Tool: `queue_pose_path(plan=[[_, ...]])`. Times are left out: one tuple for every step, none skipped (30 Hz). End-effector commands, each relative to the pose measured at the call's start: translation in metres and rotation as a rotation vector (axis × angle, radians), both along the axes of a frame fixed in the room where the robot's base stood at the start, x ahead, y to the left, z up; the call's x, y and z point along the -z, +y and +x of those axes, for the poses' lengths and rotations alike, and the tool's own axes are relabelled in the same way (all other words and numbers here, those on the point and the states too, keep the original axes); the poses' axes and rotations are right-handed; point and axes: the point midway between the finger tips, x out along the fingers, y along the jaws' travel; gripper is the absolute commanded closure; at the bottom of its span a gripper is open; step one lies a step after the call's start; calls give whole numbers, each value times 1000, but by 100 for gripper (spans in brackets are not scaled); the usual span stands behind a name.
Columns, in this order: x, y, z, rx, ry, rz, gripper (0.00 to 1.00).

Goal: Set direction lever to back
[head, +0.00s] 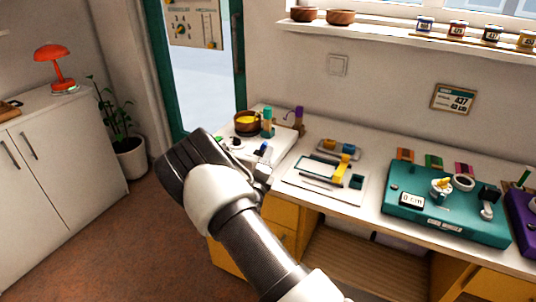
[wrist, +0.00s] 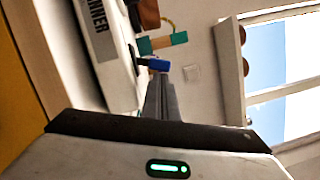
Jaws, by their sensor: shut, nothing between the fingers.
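A white spinner unit (wrist: 107,62), with lettering ending in "INNER", runs down the left of the wrist view. A small blue-ended piece (wrist: 153,64) stands out from its edge and looks like the lever; it also shows in the head view (head: 264,149). I cannot read its set direction. My gripper (wrist: 160,84) is shut and empty. Its fingertips are close to the blue piece; whether they touch it is unclear. In the head view my arm and wrist hide the front left of the unit.
A white board with a yellow slider (head: 342,167) and a teal machine (head: 420,222) are to the right. Yellow drawers (head: 283,218) are below.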

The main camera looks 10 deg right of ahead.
Motion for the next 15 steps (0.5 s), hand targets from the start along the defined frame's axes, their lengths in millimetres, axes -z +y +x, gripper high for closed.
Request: queue_pose_path(plan=[[-2,1,0,-1,6,-8,100],[-2,1,0,-1,9,-10,100],[-1,1,0,-1,12,-15,100],[-2,1,0,-1,15,-18,100],[-2,1,0,-1,17,-21,100],[-2,1,0,0,20,-25,100],[-2,1,1,0,22,-29,100],[-3,1,1,0,25,-33,100],[-3,1,1,0,28,-37,100],[-4,1,1,0,31,-42,100],[-4,2,1,0,34,-46,100],[-5,2,1,0,39,-53,100],[-6,2,1,0,44,-61,100],[-7,2,2,-1,49,-69,100],[-8,3,2,-1,59,-80,100]])
